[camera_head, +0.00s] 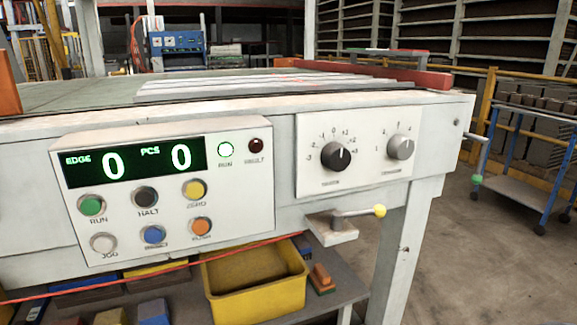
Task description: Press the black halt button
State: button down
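The black halt button (145,196) is on the white control panel (240,215), in the upper row of buttons above the label HALT. It sits between the green RUN button (91,205) and a yellow button (194,188). A white button (103,243), a blue button (154,234) and an orange button (201,227) form the row below. The display (135,162) reads EDGE 0 and PCS 0. My gripper is not in view.
A second panel (355,177) with a black knob and a grey knob is to the right. A yellow bin (255,280) stands on the shelf underneath. A blue cart (525,190) stands at the right on open floor.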

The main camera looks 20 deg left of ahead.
aim_at(143, 197)
jog(key=u, duration=1.9)
